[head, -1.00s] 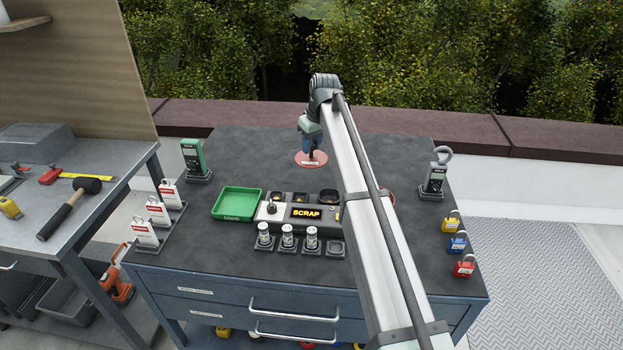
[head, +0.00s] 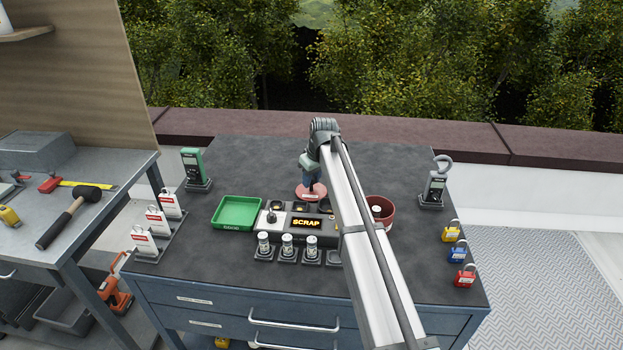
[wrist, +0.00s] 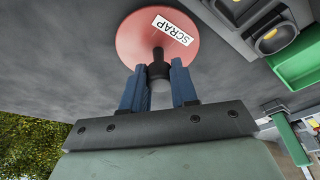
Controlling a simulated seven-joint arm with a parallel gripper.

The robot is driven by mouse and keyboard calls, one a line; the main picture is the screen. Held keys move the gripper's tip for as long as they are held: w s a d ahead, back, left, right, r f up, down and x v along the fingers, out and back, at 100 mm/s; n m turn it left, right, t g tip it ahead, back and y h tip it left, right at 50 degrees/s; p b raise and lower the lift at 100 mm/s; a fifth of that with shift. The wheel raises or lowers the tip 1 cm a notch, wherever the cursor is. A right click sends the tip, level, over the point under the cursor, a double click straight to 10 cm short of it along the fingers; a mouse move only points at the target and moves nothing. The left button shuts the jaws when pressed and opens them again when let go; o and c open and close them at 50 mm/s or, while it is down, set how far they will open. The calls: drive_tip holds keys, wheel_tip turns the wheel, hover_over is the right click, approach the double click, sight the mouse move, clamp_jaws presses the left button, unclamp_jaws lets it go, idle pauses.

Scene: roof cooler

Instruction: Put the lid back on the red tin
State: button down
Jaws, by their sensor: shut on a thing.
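The round red lid (head: 310,192) is in my gripper (head: 312,183), behind the panel with the lit SCRAP sign. In the wrist view the lid (wrist: 150,35) bears a white SCRAP label, and my gripper (wrist: 158,80) is shut on its black knob (wrist: 159,68). I cannot tell from the head view how high the lid is above the table. The red tin (head: 381,222) stands right of the panel, open, with a white-topped thing inside. My arm hides part of its left side. The lid is to the left of the tin and apart from it.
The control panel (head: 290,221) lies just in front of the lid, with small glass jars (head: 287,246) before it. A green tray (head: 237,212) is at left. A meter (head: 433,187) and padlocks (head: 458,254) are at right. The table behind the lid is clear.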

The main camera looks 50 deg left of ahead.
sight(318, 195)
drive_tip(key=shift+f, duration=0.15)
drive_tip(key=c, duration=0.9)
unclamp_jaws()
drive_tip(key=shift+o, duration=0.2)
drive_tip(key=shift+o, duration=0.4)
drive_tip(key=v, duration=1.2)
